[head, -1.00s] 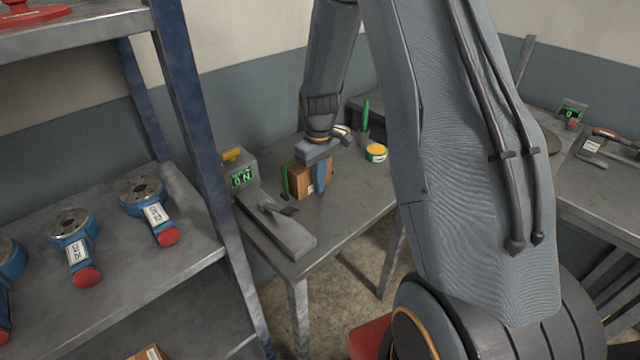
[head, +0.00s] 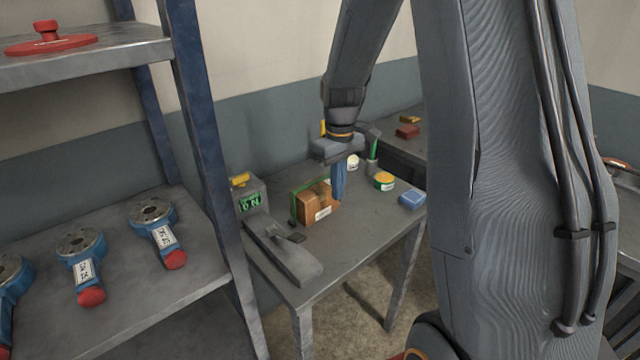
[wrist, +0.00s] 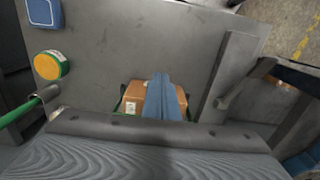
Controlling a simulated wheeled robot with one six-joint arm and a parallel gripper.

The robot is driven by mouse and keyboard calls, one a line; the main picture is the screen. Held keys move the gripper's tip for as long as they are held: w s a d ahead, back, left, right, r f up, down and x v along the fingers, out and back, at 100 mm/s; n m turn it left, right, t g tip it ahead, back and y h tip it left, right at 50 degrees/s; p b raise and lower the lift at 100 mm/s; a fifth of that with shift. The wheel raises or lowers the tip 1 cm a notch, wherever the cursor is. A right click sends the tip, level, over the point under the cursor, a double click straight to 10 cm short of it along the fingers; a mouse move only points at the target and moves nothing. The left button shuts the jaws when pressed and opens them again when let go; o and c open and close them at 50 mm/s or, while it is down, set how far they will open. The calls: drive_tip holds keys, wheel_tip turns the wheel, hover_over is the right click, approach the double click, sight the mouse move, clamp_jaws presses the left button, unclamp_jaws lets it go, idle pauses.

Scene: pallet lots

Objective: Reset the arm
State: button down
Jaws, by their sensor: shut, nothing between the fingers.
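My gripper (head: 339,184) hangs fingers-down over the grey table in the head view, its blue fingers together and empty. In the wrist view the shut fingers (wrist: 163,95) point over the top of a brown box.
A grey device (head: 285,252) with a green display stands on the table's left. A yellow-lidded tin (head: 384,181) and a blue block (head: 412,200) sit at right. A shelf post (head: 205,140) rises at left, with blue red-tipped tools (head: 160,235) on its shelf.

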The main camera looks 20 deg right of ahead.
drive_tip(key=s+a+m, duration=0.1)
drive_tip(key=s+a, duration=0.2)
drive_tip(key=s, duration=0.3)
drive_tip(key=s+a+r+m, duration=0.1)
drive_tip(key=s+a, duration=0.2)
drive_tip(key=s, duration=0.3)
drive_tip(key=s+a+m+t, duration=0.1)
drive_tip(key=s+a+m, duration=0.1)
drive_tip(key=s, duration=0.5)
drive_tip(key=shift+a+r, duration=0.35)
drive_tip(key=shift+a, duration=0.15)
drive_tip(key=c, duration=2.5)
unclamp_jaws()
